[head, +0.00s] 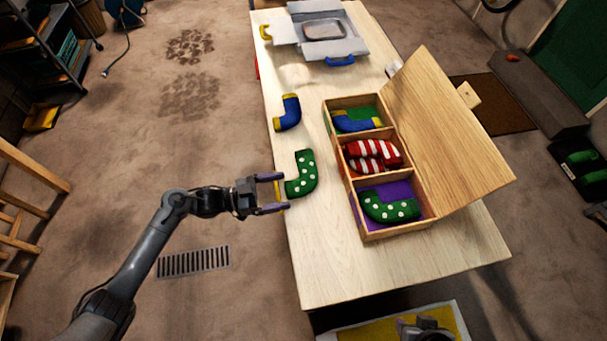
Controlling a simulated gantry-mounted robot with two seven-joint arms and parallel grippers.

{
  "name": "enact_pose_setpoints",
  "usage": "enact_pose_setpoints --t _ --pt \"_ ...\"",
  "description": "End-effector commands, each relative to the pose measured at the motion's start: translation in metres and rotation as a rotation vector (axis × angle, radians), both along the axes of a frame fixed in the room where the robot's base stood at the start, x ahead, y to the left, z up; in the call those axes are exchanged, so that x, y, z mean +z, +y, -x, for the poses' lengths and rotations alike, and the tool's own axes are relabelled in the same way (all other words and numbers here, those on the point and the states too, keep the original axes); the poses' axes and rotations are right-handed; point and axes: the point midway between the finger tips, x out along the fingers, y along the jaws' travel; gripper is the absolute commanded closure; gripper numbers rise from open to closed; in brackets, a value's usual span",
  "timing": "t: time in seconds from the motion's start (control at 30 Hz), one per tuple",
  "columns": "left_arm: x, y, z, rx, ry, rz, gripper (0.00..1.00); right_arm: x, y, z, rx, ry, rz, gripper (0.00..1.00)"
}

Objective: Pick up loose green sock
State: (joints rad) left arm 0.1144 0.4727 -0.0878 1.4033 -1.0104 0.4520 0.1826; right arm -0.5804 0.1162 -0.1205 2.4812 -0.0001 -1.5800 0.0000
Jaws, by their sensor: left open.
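The loose green sock (304,174) with white dots lies flat on the table near its left edge. My left gripper (280,192) is open, its fingers pointing right at the table's left edge, just left of the sock. I cannot tell whether the fingertips touch the sock. Another green dotted sock (391,207) lies in the front compartment of the wooden box (400,230). A dark part at the bottom edge may be of my right arm, but its gripper fingers do not show.
A loose blue and yellow sock (288,112) lies farther back. The box also holds red-white striped socks (370,157) and a blue-yellow sock (358,122); its lid (445,130) stands open to the right. The table's front (350,278) is clear.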

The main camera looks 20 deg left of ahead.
Motion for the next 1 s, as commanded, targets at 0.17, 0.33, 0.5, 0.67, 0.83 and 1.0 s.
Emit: enact_pose_setpoints --t 0.17,0.33,0.5,0.67,0.83,1.0 --pt "0.001 -0.022 -0.011 0.000 0.000 0.002 0.13 -0.002 0.001 0.000 -0.002 0.001 -0.003 0.57" --pt "0.001 -0.032 -0.016 0.000 0.000 0.000 0.13 -0.002 0.000 0.000 -0.002 0.001 -0.003 0.57" --pt "0.001 -0.033 -0.017 0.001 0.000 -0.001 0.13 -0.003 0.000 0.000 0.000 0.002 0.001 0.57" --pt "0.001 -0.033 -0.016 0.001 0.000 -0.001 0.25 -0.003 -0.002 0.000 0.004 0.002 0.007 0.57" --pt "0.001 -0.033 -0.016 0.001 0.000 -0.001 0.51 -0.003 -0.003 0.000 0.006 0.001 0.011 0.57" --pt "0.001 -0.033 -0.016 0.001 -0.001 0.000 0.71 -0.003 -0.002 0.000 0.005 0.002 0.010 0.57"
